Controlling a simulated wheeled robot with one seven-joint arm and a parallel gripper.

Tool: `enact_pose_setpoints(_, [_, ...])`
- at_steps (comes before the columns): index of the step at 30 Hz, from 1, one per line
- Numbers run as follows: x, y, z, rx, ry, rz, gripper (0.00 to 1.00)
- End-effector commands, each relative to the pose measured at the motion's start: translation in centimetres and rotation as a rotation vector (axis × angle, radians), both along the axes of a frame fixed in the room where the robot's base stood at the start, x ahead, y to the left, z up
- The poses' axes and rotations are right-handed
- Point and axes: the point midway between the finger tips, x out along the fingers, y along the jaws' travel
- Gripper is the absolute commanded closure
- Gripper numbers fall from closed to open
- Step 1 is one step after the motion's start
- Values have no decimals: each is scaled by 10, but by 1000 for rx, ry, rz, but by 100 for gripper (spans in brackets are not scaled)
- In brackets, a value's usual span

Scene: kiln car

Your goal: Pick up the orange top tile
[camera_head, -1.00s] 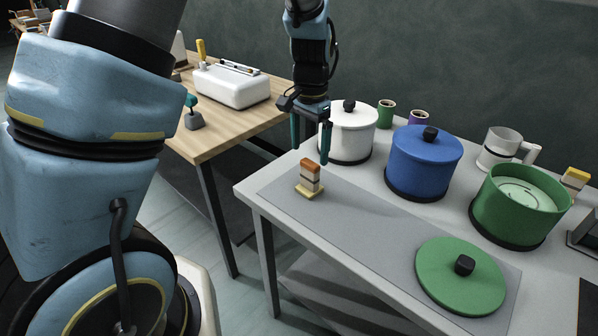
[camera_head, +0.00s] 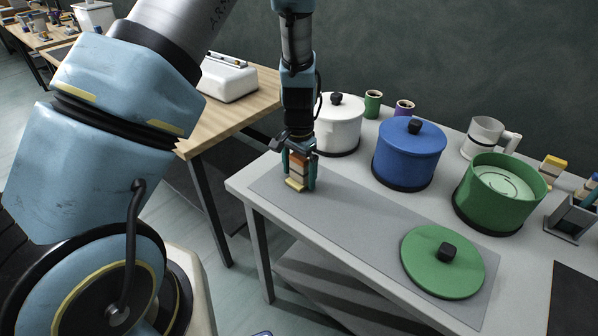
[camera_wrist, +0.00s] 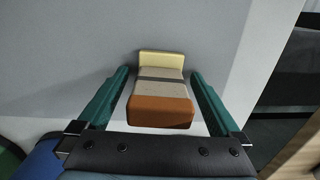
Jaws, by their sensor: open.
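The orange top tile (camera_wrist: 160,112) is the uppermost piece of a small stack. In the wrist view, beige and grey layers (camera_wrist: 160,88) and a pale yellow base piece (camera_wrist: 161,58) lie beyond it. My gripper (camera_wrist: 163,105) is open, with a green finger on each side of the stack and a visible gap at both sides. In the head view, my gripper (camera_head: 299,178) is down around the stack (camera_head: 297,171) on the grey mat (camera_head: 345,215). Its fingers and body partly hide the stack there, including most of the orange tile.
A white pot (camera_head: 340,128), a blue pot (camera_head: 408,155) and a green open pot (camera_head: 500,197) stand behind the mat. A green lid (camera_head: 425,265) lies at the mat's right end. The mat's middle is clear. The table's left edge is near the stack.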

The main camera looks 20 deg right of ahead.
Motion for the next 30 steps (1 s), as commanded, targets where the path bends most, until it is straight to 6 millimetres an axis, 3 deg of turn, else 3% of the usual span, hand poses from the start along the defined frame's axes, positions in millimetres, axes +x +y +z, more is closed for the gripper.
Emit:
enact_pose_setpoints(7, [0, 0, -1, 0, 0, 0, 1])
enact_pose_setpoints(30, [0, 0, -1, 0, 0, 0, 88])
